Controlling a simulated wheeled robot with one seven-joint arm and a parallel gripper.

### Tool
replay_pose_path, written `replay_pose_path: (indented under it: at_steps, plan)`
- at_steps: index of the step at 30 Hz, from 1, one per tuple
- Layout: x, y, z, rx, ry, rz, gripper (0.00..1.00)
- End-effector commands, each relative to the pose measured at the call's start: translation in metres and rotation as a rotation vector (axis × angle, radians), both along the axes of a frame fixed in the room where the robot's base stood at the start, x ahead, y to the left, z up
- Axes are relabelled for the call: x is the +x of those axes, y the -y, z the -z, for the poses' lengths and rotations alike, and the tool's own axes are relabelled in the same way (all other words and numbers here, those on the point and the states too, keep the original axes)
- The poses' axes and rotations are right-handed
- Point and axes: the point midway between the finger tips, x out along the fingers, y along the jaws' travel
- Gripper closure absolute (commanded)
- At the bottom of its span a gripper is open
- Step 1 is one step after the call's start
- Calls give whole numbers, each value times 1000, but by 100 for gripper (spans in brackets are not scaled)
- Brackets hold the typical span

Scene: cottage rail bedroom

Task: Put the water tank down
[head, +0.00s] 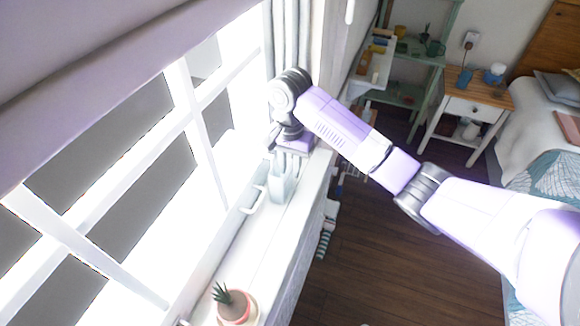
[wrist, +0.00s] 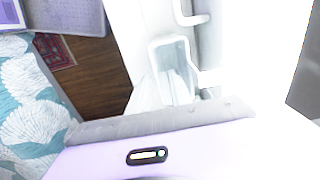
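The water tank (head: 283,188) is a pale, translucent container at the window sill in the head view. It also shows in the wrist view (wrist: 172,62), just beyond the edge of my gripper's body. My gripper (head: 288,168) points down over it, with the fingers at the tank's upper part. The fingers blend with the pale tank and the bright light, so their grip is unclear. I cannot tell whether the tank's base touches the sill (head: 262,245).
A potted succulent (head: 234,305) stands on the near part of the sill. The window (head: 190,130) runs close along the left, with a pale handle (head: 252,198) beside the tank. A curtain hangs behind my gripper. A nightstand (head: 470,108) and bed stand at the right.

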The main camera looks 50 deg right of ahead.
Motion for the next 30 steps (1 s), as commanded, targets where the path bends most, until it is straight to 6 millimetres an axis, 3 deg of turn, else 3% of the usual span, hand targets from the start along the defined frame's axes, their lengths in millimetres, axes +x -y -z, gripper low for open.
replay_pose_path:
  at_steps: [8, 12, 18, 24, 30]
  plan:
    - [1, 0, -28, -1, 4, -2, 76]
    - [1, 2, -65, -6, 3, -1, 76]
    - [0, 2, -101, -6, 1, -1, 76]
    - [0, 1, -118, -2, 2, -1, 76]
    - [0, 0, -123, 0, 0, 0, 76]
